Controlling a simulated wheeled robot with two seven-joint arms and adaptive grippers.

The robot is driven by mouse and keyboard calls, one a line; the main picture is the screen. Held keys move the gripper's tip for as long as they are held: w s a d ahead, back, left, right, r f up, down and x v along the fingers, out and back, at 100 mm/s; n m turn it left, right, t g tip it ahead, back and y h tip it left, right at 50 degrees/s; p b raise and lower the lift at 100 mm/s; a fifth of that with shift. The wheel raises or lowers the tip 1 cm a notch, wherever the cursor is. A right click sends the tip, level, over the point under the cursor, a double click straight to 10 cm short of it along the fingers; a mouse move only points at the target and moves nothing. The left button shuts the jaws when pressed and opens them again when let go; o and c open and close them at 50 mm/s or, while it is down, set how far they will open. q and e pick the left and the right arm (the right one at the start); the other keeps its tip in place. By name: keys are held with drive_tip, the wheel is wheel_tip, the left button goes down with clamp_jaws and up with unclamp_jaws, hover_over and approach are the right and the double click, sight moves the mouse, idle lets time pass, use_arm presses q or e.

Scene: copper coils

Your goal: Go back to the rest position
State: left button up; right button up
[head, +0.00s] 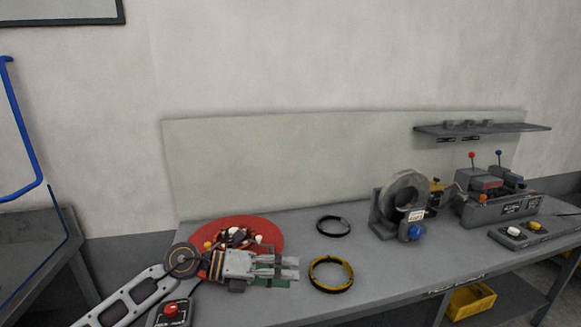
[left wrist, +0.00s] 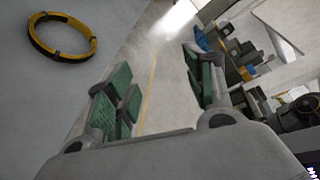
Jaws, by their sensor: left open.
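My left gripper (head: 285,269) reaches in from the left over the front left of the grey table (head: 380,285). Its jaws are open and empty, with green pads showing in the left wrist view (left wrist: 163,88). A yellow-and-black coil ring (head: 313,274) lies flat on the table just right of the fingertips, apart from them. It also shows at the upper left of the left wrist view (left wrist: 62,57). A black ring (head: 334,235) lies farther back. My right gripper is not in view.
A red round mat (head: 270,238) with small items lies behind the left gripper, partly hidden. A red-button box (head: 171,311) is near my forearm. A grey round machine (head: 386,219) and a lever box (head: 500,209) stand to the right. A yellow crate (head: 470,302) sits below.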

use_arm(q)
drive_tip(key=w+a+r+n+t+h, duration=0.2)
drive_tip(key=w+r+n+t, duration=0.2)
drive_tip(key=r+n+t, duration=0.75)
drive_tip(key=w+a+f+n+t+y, duration=0.2)
drive_tip(key=a+f+n+t+y, duration=0.6)
drive_tip(key=n, duration=0.6)
drive_tip(key=s+a+f+n+g+y, duration=0.4)
drive_tip(key=a+f+n+g+y, duration=0.45)
drive_tip(key=f, duration=0.55)
drive_tip(key=s+a+f+n+g, duration=0.1)
drive_tip(key=s+f+n+g, duration=0.1)
drive_tip(key=s+f+g, duration=0.55)
drive_tip(key=s+a+f+n+g, duration=0.1)
drive_tip(key=s+f+n+g, duration=0.1)
drive_tip(key=s+f, duration=0.9)
drive_tip(key=s+a+f+g, duration=0.1)
drive_tip(key=s+f, duration=0.2)
drive_tip(key=f, duration=1.2)
drive_tip(key=s+a+f, duration=0.1)
drive_tip(key=s+f, duration=0.1)
drive_tip(key=f, duration=1.4)
drive_tip(key=s+a+f, duration=0.3)
drive_tip(key=s+f, duration=0.6)
drive_tip(key=s, duration=0.1)
drive_tip(key=s+a+f+g, duration=0.1)
drive_tip(key=s+a+f, duration=0.2)
drive_tip(key=s+f, duration=0.7)
drive_tip(key=shift+s+y, duration=0.45)
drive_tip(key=shift+s, duration=0.25)
